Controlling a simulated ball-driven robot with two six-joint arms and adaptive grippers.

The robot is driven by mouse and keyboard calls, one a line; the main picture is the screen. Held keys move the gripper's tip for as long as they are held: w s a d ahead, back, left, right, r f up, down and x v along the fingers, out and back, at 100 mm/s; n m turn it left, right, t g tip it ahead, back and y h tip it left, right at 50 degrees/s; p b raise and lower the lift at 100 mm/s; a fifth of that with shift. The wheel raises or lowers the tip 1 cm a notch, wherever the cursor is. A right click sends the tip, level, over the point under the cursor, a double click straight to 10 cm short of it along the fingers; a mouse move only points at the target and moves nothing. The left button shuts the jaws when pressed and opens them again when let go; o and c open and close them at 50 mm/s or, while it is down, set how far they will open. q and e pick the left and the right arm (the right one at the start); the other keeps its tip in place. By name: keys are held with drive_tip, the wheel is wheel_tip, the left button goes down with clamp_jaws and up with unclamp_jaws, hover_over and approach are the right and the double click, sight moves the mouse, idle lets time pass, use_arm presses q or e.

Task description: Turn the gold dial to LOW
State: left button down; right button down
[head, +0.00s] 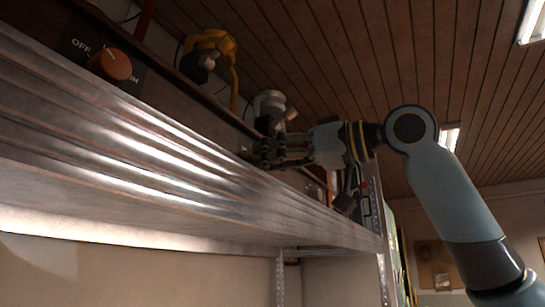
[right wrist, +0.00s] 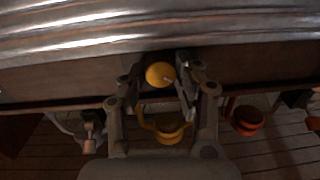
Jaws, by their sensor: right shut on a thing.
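The gold dial (right wrist: 160,75) is a round yellow-gold knob with a small pale mark, on a dark brown panel in the right wrist view. My right gripper (right wrist: 160,80) has its two fingers on either side of it and is shut on it. In the head view my right gripper (head: 262,150) is at the panel behind the metal shelf edge, and its fingers hide the dial there. The LOW label cannot be made out in either view. My left gripper is not in view.
An orange dial (head: 110,66) with an OFF label sits on the panel at the left. The ridged metal shelf edge (head: 150,150) runs below the panel. A yellow object (head: 212,42) and a white object (head: 269,103) stand behind. A red item (right wrist: 247,120) shows in the wrist view.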

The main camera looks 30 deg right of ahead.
drive_tip(key=m+p, duration=0.1)
drive_tip(key=m, duration=0.5)
drive_tip(key=shift+p, duration=0.35)
drive_tip(key=shift+m+t+p, duration=0.3)
drive_tip(key=shift+m+p, duration=0.2)
drive_tip(key=shift+m, duration=1.9)
drive_tip(key=c, duration=0.9)
unclamp_jaws()
drive_tip(key=shift+c, duration=0.2)
drive_tip(key=shift+f, duration=0.1)
